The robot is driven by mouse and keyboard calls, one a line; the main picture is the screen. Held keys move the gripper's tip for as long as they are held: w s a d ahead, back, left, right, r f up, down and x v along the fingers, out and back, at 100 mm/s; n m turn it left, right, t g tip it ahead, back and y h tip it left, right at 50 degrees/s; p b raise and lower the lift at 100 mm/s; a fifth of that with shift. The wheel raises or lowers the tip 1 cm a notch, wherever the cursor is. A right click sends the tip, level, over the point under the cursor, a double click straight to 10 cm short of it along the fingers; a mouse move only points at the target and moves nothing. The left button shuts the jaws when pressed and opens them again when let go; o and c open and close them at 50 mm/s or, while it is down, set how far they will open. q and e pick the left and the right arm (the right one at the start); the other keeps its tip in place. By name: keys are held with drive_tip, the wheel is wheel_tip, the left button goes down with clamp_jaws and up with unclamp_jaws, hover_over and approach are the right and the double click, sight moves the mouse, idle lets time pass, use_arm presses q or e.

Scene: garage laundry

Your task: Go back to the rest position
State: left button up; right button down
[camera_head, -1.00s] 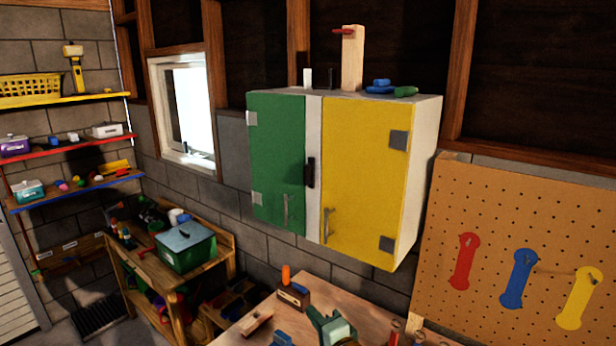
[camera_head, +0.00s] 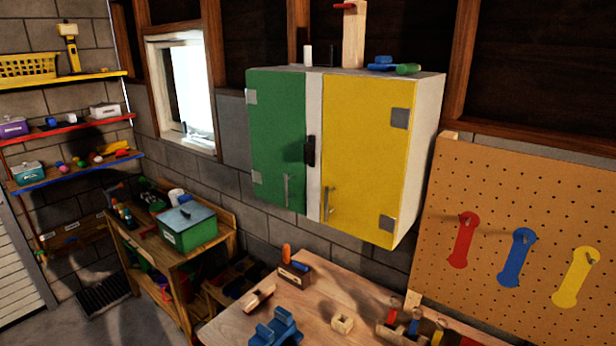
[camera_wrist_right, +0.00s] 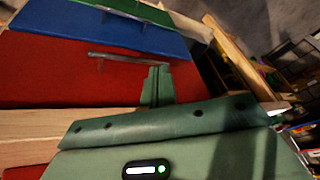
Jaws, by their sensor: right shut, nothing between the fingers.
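My right gripper (camera_wrist_right: 156,84) shows in the right wrist view, with its two green fingers closed together and nothing between them. The fingertips appear just below a silver bar handle (camera_wrist_right: 128,57) on a red panel (camera_wrist_right: 50,68); I cannot tell how far apart they are in depth. My green wrist housing fills the bottom of that view. Neither gripper shows in the head view, and the left one is in no frame.
Blue (camera_wrist_right: 110,37) and green (camera_wrist_right: 136,9) panels lie beyond the red one. In the head view, a workbench (camera_head: 352,289) holds a blue vise (camera_head: 276,328) and a wooden block (camera_head: 343,323). A green-and-yellow cabinet (camera_head: 368,150) hangs above, both doors shut, left of a pegboard (camera_head: 520,190).

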drive_tip(key=s+d+f+n+g+h, duration=0.1)
drive_tip(key=s+d+f+n+g, duration=0.15)
drive_tip(key=s, duration=0.65)
drive_tip(key=s+d+f+n+g, duration=0.15)
drive_tip(key=s+d, duration=0.25)
drive_tip(key=s, duration=0.6)
wheel_tip(320, 180, down, 28)
drive_tip(key=b, duration=2.7)
drive_tip(key=shift+s+r, duration=0.2)
drive_tip(key=shift+s, duration=0.15)
drive_tip(key=shift+a, duration=0.15)
